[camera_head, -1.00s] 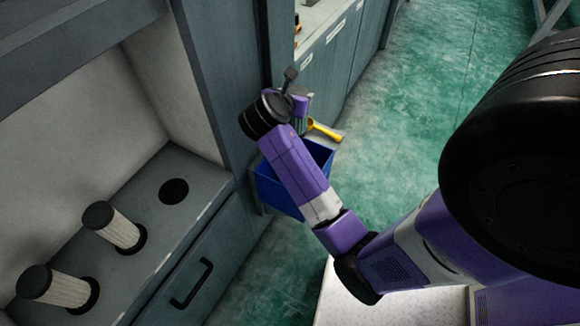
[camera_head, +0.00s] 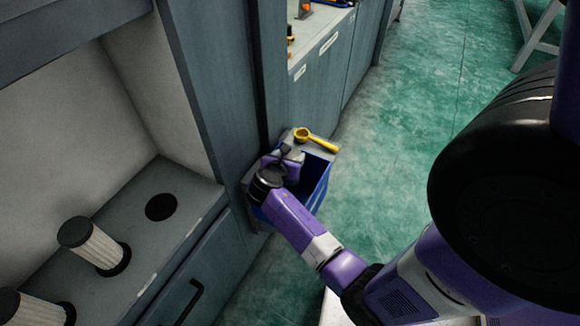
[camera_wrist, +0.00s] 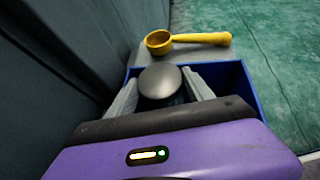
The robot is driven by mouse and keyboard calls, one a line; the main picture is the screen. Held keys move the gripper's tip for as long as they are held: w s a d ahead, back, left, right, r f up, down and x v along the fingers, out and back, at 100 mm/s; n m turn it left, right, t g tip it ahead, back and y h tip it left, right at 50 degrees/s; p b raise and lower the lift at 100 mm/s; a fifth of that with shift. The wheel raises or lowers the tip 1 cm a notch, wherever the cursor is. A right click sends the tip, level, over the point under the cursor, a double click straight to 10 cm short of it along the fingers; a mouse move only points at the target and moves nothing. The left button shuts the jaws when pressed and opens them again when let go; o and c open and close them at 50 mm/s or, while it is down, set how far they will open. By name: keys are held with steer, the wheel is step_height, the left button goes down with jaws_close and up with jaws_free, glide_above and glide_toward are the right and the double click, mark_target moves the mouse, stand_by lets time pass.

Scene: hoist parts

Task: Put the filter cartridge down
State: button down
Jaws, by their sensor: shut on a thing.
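My gripper (camera_wrist: 160,88) is shut on a filter cartridge, whose dark rounded cap (camera_wrist: 160,80) shows between the two grey fingers in the wrist view. The cartridge's lower body is hidden below the cap. My gripper (camera_head: 290,158) is at the blue bin (camera_head: 322,188) in the head view, over its opening or just inside it. The blue bin's rim also shows in the wrist view (camera_wrist: 247,82). I cannot tell whether the cartridge touches the bin's floor.
A yellow scoop (camera_head: 318,140) lies on a grey ledge behind the bin. In the cabinet at left, white pleated cartridges with black caps (camera_head: 93,245) stand in a grey shelf beside a dark round socket (camera_head: 161,207). Green floor (camera_head: 400,130) is clear to the right.

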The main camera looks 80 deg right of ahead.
steer(key=shift+f+b, duration=0.65)
steer(key=shift+f, duration=1.45)
steer(key=shift+f, duration=0.25)
steer(key=shift+c, duration=2)
jaws_free()
steer(key=shift+f, duration=0.1)
steer(key=p+v, duration=0.2)
steer(key=v, duration=1)
steer(key=shift+r, duration=0.3)
